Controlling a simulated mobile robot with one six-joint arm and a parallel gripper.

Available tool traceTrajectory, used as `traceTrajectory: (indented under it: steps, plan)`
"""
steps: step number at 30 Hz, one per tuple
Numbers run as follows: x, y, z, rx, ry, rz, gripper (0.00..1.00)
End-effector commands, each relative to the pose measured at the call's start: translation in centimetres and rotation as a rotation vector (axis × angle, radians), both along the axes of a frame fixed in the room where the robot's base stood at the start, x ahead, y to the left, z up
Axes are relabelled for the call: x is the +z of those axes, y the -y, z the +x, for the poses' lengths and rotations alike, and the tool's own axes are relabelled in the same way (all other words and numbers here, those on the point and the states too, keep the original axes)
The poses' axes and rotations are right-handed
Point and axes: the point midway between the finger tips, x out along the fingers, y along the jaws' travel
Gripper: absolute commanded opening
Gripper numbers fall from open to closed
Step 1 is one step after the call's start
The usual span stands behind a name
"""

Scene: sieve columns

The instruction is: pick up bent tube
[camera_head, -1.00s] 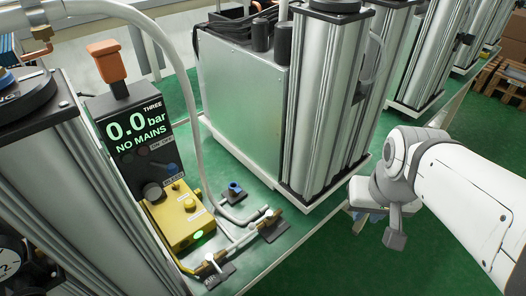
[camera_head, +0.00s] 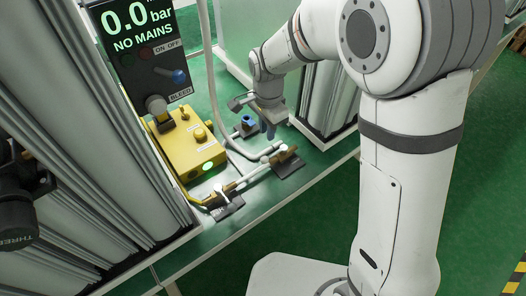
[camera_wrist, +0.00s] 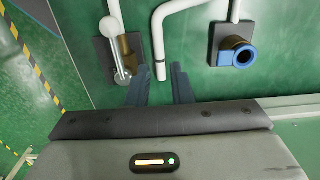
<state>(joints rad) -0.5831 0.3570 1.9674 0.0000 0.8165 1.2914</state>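A white tube with a bend (camera_wrist: 165,28) shows at the top middle of the wrist view; its straight end points down toward my gripper. In the head view my gripper (camera_head: 268,128) points down over the bench beside the blue-ringed fitting (camera_head: 247,123). White tubing (camera_head: 238,184) lies by the brass fittings in front.
The blue-ringed fitting on its dark plate (camera_wrist: 231,44) is right of the tube; a white-handled valve (camera_wrist: 120,60) is left. A yellow box (camera_head: 186,148) and a display panel (camera_head: 142,45) reading 0.0 bar stand left. Metal columns (camera_head: 328,95) stand behind my gripper.

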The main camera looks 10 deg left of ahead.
Motion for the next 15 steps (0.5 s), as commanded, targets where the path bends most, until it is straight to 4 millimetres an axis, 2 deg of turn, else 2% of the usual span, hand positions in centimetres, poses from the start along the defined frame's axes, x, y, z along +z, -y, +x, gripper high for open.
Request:
traceTrajectory:
  steps: [15]
  plan:
    - [-6.7, -0.3, -0.6, -0.001, -0.003, -0.002, 0.20]
